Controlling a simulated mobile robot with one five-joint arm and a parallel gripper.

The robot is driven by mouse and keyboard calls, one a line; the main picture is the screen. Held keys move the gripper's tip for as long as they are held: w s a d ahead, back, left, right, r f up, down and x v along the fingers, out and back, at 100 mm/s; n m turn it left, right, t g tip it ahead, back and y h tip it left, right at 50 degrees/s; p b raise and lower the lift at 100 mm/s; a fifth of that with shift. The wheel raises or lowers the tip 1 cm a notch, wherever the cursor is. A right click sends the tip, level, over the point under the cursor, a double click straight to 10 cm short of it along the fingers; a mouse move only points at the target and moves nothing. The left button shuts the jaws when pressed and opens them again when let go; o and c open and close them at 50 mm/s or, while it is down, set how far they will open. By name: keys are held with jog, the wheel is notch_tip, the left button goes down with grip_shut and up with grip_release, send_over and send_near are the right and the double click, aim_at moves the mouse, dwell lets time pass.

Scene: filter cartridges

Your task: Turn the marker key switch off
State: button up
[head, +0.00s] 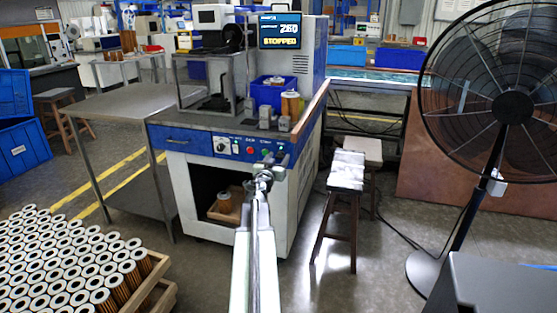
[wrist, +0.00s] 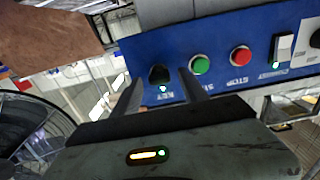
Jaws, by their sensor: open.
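In the wrist view, which is upside down, the black key switch (wrist: 159,74) sits on a blue panel (wrist: 215,45) with a lit green lamp (wrist: 163,89) beside it and a KEY label. My gripper (wrist: 161,77) is open, with one finger on each side of the key switch; I cannot tell whether either touches it. In the head view, my gripper (head: 270,163) is at the right part of the machine's blue front panel (head: 190,142) and covers the key switch area. The machine's screen (head: 280,30) reads 260 and STOPPED.
A green button (wrist: 200,65), a red button (wrist: 241,55) and a white switch (wrist: 284,47) are on the same panel. A stool (head: 340,200) and a large fan (head: 510,107) stand to the right. Filter cartridges (head: 70,260) fill a tray at the lower left.

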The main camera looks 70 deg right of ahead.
grip_shut()
jog(key=shift+n, duration=0.3)
jog(key=n, duration=0.8)
jog(key=shift+w+n, duration=0.15)
jog(key=shift+n, duration=0.25)
jog(key=n, duration=0.4)
jog(key=shift+f+n, duration=0.1)
jog(key=shift+n, duration=0.2)
jog(key=shift+w+f+n, duration=0.1)
jog(key=shift+n, duration=1.8)
